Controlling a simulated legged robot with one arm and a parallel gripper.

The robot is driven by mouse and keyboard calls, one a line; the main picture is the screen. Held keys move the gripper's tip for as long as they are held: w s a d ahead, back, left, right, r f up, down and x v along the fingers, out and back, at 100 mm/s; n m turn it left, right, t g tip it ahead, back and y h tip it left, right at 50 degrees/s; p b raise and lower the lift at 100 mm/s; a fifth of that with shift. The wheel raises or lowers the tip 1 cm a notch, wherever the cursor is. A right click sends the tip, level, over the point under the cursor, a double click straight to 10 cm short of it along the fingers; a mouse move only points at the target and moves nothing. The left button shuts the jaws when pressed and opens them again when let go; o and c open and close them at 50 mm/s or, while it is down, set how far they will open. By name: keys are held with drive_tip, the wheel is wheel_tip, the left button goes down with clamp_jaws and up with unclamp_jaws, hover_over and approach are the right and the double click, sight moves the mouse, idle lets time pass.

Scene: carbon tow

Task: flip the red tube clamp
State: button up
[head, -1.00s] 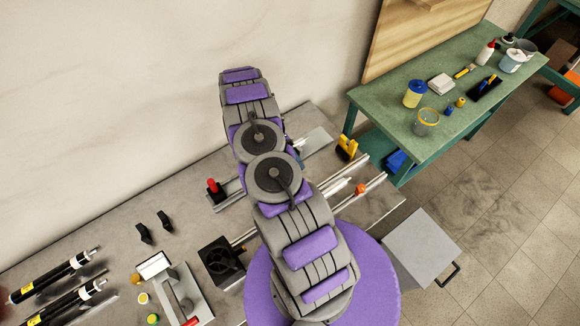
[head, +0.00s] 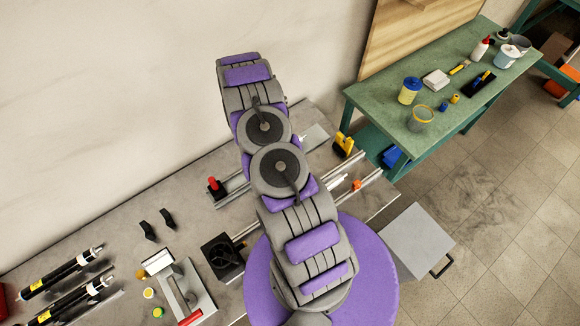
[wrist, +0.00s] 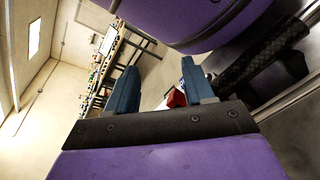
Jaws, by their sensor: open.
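A red upright part (head: 213,185), which looks like the red tube clamp, stands on a metal mount at the left end of the rail on the grey bench, just left of my arm. In the wrist view a red piece (wrist: 176,98) shows beyond the fingers, close to the right finger; I cannot tell if it is the same part. My gripper (wrist: 161,82) has two blue fingers spread wide with nothing between them. In the head view my arm hides the gripper.
Metal rails (head: 365,178) with a small orange piece (head: 357,185) run along the bench under my arm. A yellow-black tool (head: 344,143) stands at the back. Black tubes (head: 62,275) and a black block (head: 222,257) lie left. A green table (head: 440,100) stands right.

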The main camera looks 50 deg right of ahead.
drive_tip(key=s+a, duration=0.6)
drive_tip(key=s, duration=0.1)
drive_tip(key=shift+s+r, duration=0.2)
drive_tip(key=shift+r, duration=0.25)
